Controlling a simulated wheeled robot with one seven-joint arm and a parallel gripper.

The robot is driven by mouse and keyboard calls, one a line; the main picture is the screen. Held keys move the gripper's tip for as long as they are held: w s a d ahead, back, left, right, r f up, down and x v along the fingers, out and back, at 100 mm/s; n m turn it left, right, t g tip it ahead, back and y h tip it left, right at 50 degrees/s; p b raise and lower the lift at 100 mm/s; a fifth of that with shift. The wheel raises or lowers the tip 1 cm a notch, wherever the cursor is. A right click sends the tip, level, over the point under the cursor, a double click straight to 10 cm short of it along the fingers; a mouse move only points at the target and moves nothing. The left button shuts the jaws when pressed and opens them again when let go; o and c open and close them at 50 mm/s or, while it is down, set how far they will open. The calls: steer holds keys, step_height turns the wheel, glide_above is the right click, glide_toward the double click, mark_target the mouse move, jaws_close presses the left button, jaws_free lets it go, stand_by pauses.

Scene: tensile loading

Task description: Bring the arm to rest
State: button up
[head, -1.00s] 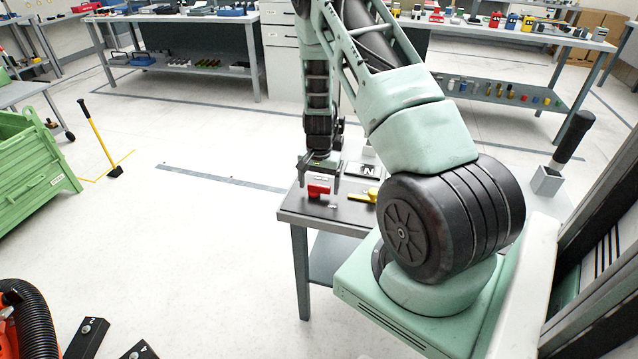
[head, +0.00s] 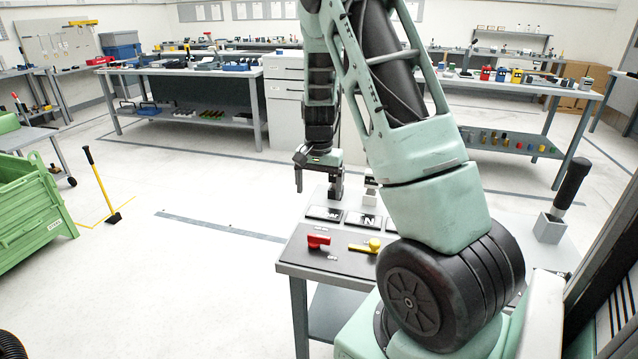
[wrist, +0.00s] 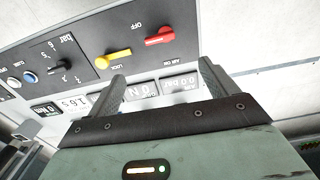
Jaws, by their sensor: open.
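My gripper (head: 318,178) hangs from my pale green arm, above the far left part of the small bench (head: 300,262). Its two fingers are apart with nothing between them. In the wrist view the open fingers (wrist: 163,90) point toward the panel (wrist: 85,55). The panel carries a red handle (head: 318,240) and a yellow handle (head: 364,246). The red handle also shows in the wrist view (wrist: 160,37), marked AIR ON and OFF, and the yellow one (wrist: 113,58) beside LOCK. My gripper is apart from both handles. My arm hides the right part of the bench.
A green crate (head: 40,215) and a yellow-handled tool (head: 95,180) stand at the left. Workbenches (head: 190,75) line the back. A black handle in a grey holder (head: 550,228) stands at the right. The floor left of the bench is clear.

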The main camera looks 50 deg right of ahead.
steer(key=shift+r, duration=0.75)
steer(key=a+r+n, duration=0.2)
steer(key=a+n, duration=0.1)
steer(key=a, duration=0.6)
steer(key=s+a+r+n+y, duration=0.1)
steer(key=a+n, duration=0.2)
steer(key=a, duration=0.6)
steer(key=a+r+n, duration=0.2)
steer(key=a+n, duration=0.2)
steer(key=a, duration=0.6)
steer(key=s+a+r+n, duration=0.1)
steer(key=s+a+n, duration=0.4)
steer(key=s, duration=0.5)
steer(key=s+a+r+n, duration=0.2)
steer(key=s+a+n, duration=0.4)
steer(key=s+a, duration=0.4)
steer(key=shift+a, duration=0.3)
